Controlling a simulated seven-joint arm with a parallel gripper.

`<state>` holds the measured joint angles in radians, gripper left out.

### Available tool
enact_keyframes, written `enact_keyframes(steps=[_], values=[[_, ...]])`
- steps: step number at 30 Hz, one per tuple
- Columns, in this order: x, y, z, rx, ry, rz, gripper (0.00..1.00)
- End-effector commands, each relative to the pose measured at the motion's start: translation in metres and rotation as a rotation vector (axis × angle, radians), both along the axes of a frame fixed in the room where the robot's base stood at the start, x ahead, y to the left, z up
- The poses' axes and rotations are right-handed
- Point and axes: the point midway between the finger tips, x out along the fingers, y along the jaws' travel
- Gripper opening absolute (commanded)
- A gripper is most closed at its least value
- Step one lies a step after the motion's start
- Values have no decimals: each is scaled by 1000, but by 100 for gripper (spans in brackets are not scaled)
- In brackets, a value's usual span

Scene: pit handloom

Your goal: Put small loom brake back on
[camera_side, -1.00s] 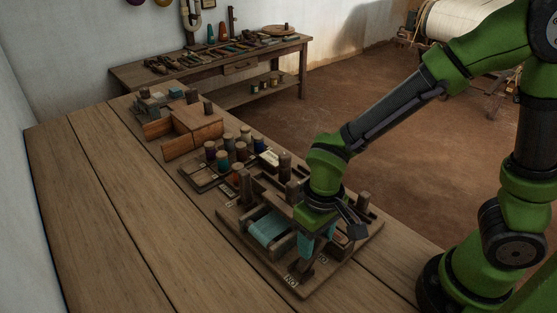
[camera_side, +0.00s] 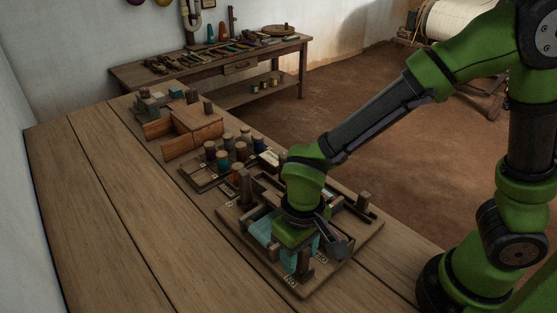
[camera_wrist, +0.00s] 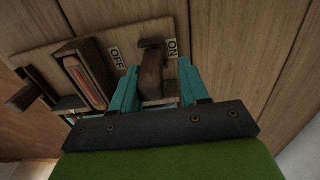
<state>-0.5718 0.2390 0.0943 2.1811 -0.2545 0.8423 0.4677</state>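The small loom (camera_side: 343,259) is a wooden frame on a board at the table's front right, with teal cloth (camera_side: 259,230) on its left part. A dark wooden brake lever (camera_wrist: 152,68) stands between an OFF label (camera_wrist: 117,58) and an ON label (camera_wrist: 172,48), closer to ON in the wrist view. My gripper (camera_wrist: 156,80) is open, its teal fingers on either side of the lever. Gaps show between the lever and both fingers. In the side view my gripper (camera_side: 305,252) is low over the loom's front end and hides part of it.
Colored spools (camera_side: 224,161) stand in a tray behind the loom. A wooden box (camera_side: 197,122) sits farther back. The left half of the table (camera_side: 110,210) is clear. A back bench (camera_side: 210,65) holds tools.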

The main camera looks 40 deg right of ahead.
Motion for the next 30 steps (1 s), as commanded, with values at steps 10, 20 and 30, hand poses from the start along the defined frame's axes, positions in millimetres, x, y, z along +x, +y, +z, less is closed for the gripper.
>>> enact_keyframes(steps=[10, 20, 30], values=[[0, 5, 1, 2, -1, 0, 45], [0, 0, 1, 4, -3, 1, 45], [0, -5, 1, 1, -1, 0, 49]])
